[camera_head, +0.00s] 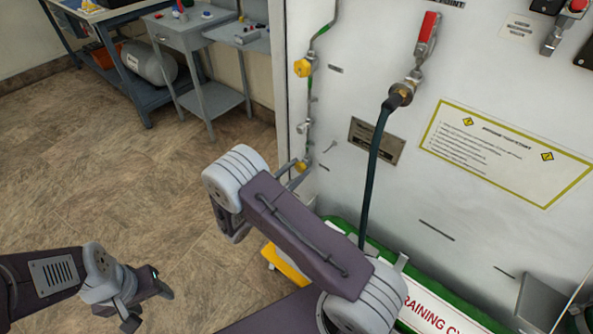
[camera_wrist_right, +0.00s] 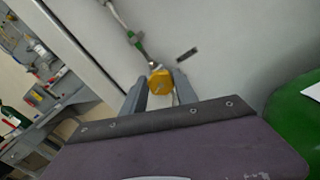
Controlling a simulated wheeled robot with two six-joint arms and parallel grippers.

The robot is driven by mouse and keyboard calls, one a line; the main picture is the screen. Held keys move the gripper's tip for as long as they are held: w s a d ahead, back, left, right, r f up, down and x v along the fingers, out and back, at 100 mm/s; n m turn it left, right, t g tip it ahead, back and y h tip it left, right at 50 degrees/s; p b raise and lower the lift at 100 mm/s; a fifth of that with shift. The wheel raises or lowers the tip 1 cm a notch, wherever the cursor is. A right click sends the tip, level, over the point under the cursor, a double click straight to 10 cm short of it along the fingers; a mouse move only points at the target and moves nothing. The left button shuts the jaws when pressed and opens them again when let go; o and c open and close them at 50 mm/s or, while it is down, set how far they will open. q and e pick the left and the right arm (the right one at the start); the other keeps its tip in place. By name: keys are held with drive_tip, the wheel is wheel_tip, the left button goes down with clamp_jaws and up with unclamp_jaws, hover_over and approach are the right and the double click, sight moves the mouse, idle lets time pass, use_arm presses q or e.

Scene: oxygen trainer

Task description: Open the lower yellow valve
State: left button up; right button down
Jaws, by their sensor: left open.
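The lower yellow valve (camera_head: 300,166) sits low on the thin pipe at the left edge of the white panel. In the right wrist view its yellow knob (camera_wrist_right: 160,82) shows between the fingertips. My right gripper (camera_head: 291,172) reaches it from the front, partly hidden by its own wrist. In the right wrist view the right gripper's fingers (camera_wrist_right: 160,88) lie on either side of the knob; whether they touch it is unclear. My left gripper (camera_head: 150,302) is open and empty, over the floor at lower left, far from the panel.
An upper yellow valve (camera_head: 303,67) is on the same pipe. A red-handled valve (camera_head: 427,35) with a dark hose (camera_head: 375,165) hangs to the right. A green-edged cylinder base (camera_head: 335,222) stands below. A grey side table (camera_head: 185,35) is at the back left; the floor between is clear.

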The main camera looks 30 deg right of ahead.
drive_tip(key=shift+r+n+p, duration=0.2)
drive_tip(key=shift+n+p, duration=1)
drive_tip(key=shift+p, duration=0.05)
drive_tip(key=n+p, duration=0.2)
drive_tip(key=n, duration=0.1)
drive_tip(key=shift+w+n, duration=0.1)
drive_tip(key=shift+n, duration=0.2)
drive_tip(key=n+p, duration=0.2)
drive_tip(key=n, duration=0.1)
drive_tip(key=shift+w+a+f+n, duration=0.1)
drive_tip(key=shift+n, duration=0.2)
drive_tip(key=shift+f+n+p, duration=0.15)
drive_tip(key=shift+n+p, duration=0.3)
drive_tip(key=shift+n, duration=1.55)
drive_tip(key=c, duration=0.9)
unclamp_jaws()
drive_tip(key=shift+c, duration=0.2)
